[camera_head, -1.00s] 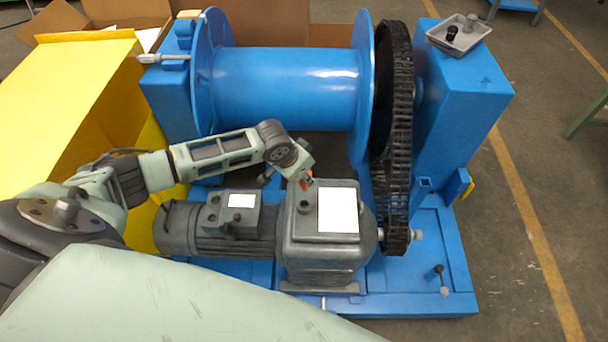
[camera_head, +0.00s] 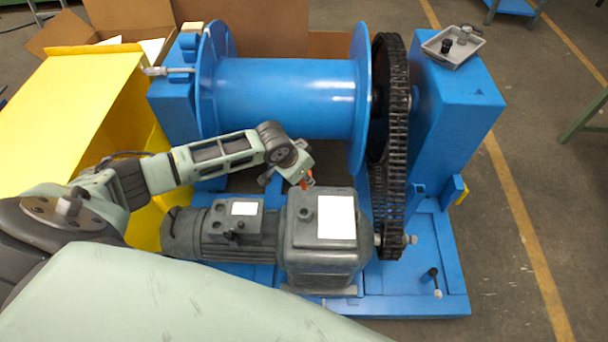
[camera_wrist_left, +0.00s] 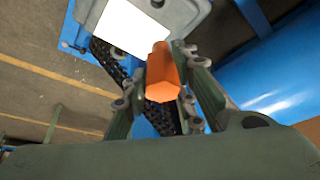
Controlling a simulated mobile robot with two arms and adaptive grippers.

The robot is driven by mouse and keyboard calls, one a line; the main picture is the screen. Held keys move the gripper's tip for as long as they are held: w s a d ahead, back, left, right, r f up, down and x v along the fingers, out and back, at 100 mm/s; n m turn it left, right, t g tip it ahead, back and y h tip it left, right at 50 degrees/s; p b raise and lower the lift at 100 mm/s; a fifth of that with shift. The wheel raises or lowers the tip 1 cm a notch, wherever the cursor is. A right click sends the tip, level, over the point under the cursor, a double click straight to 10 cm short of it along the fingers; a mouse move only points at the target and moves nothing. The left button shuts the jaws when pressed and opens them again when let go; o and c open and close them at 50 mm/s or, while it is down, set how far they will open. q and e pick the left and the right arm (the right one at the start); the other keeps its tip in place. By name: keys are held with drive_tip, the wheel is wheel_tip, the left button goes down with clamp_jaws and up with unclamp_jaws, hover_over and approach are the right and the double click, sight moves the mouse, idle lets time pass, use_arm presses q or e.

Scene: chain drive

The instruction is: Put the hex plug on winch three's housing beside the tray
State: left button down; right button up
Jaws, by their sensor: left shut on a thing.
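The orange hex plug (camera_wrist_left: 162,75) is clamped between the fingers of my left gripper (camera_wrist_left: 163,95) in the wrist view. In the head view only a small orange bit (camera_head: 307,183) of it shows at the tip of my left gripper (camera_head: 304,180), by the back edge of the grey gearbox. The shallow grey tray (camera_head: 432,52) sits on top of the blue housing (camera_head: 467,79) at the right, far from the gripper. The housing top in front of the tray is bare. My right gripper is not in view.
The grey gearbox (camera_head: 300,255) stands below my gripper. A yellow box (camera_head: 70,110) is at left.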

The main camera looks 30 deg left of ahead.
use_arm(q)
drive_tip(key=s+d+p, duration=0.3)
drive_tip(key=s+d, duration=0.1)
drive_tip(key=s, duration=0.4)
drive_tip(key=s+d+p, duration=0.3)
drive_tip(key=s+p, duration=0.1)
drive_tip(key=s, duration=0.4)
drive_tip(key=shift+d, duration=0.35)
